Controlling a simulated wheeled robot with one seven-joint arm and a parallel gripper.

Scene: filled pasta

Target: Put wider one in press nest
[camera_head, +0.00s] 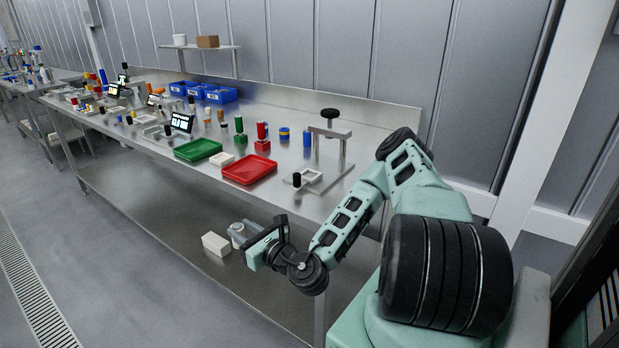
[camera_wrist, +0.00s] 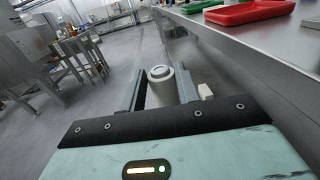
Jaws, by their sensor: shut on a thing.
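My gripper (camera_head: 250,240) is held low in front of the bench's front edge, below the tabletop. It is shut on a pale grey-white cylinder (camera_wrist: 160,74) with a round, ringed top, which stands up between the two fingers in the wrist view. The cylinder (camera_head: 237,230) is small and partly hidden by the gripper in the head view. A press-like metal frame (camera_head: 330,131) with a black round knob stands at the bench's near right end. A small pale square holder (camera_head: 311,176) lies in front of it. I cannot tell which of these is the nest.
A red tray (camera_head: 249,170) and a green tray (camera_head: 198,149) lie on the steel bench (camera_head: 285,208), with a white block (camera_head: 221,160) between them. Several coloured cylinders stand behind. Another white block (camera_head: 215,244) is on the lower shelf. The floor left is clear.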

